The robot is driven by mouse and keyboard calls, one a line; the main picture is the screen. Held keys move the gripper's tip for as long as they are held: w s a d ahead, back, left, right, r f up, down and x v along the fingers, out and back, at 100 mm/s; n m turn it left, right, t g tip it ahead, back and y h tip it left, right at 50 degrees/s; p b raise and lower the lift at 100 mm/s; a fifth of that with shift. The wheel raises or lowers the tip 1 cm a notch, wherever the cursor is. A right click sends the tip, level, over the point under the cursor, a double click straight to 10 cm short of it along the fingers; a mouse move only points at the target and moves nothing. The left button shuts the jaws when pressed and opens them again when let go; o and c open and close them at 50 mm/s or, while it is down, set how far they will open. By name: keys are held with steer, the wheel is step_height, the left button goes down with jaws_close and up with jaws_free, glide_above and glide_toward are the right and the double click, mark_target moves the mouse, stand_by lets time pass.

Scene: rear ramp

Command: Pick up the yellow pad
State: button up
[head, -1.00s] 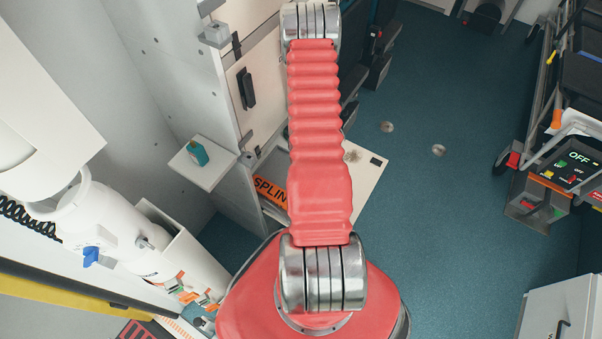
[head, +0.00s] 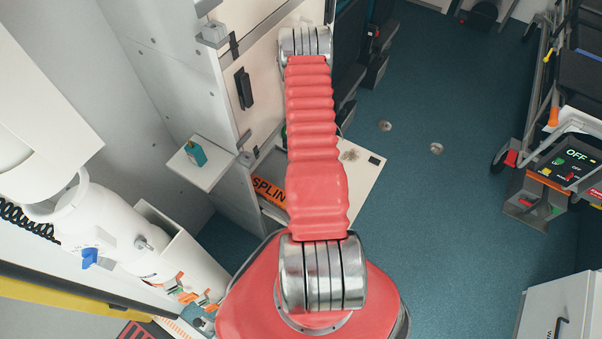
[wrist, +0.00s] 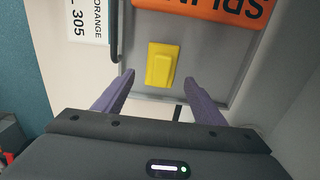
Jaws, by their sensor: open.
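The yellow pad (wrist: 161,65) lies in a shallow grey tray or compartment (wrist: 205,75) in the wrist view, beside an orange labelled item. My gripper (wrist: 158,82) is open, its two purple fingers spread on the near side of the pad, with nothing between them. The fingertips are close to the pad's near edge in the picture; the gap in height cannot be told. In the head view my red arm hides the pad and the gripper.
The orange splint item (head: 268,190) lies in the open compartment by the lowered flap (head: 362,192). A small shelf with a teal object (head: 196,154) is to its left. A stretcher (head: 570,150) stands at right. The blue floor between is mostly clear.

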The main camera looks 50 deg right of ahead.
steer(key=shift+f, duration=0.1)
steer(key=shift+w+a+f, duration=0.1)
steer(key=shift+a+f, duration=0.05)
steer(key=shift+f, duration=2.35)
steer(key=shift+c, duration=0.3)
steer(key=c, duration=0.9)
steer(key=shift+w, duration=0.1)
steer(key=shift+c, duration=0.2)
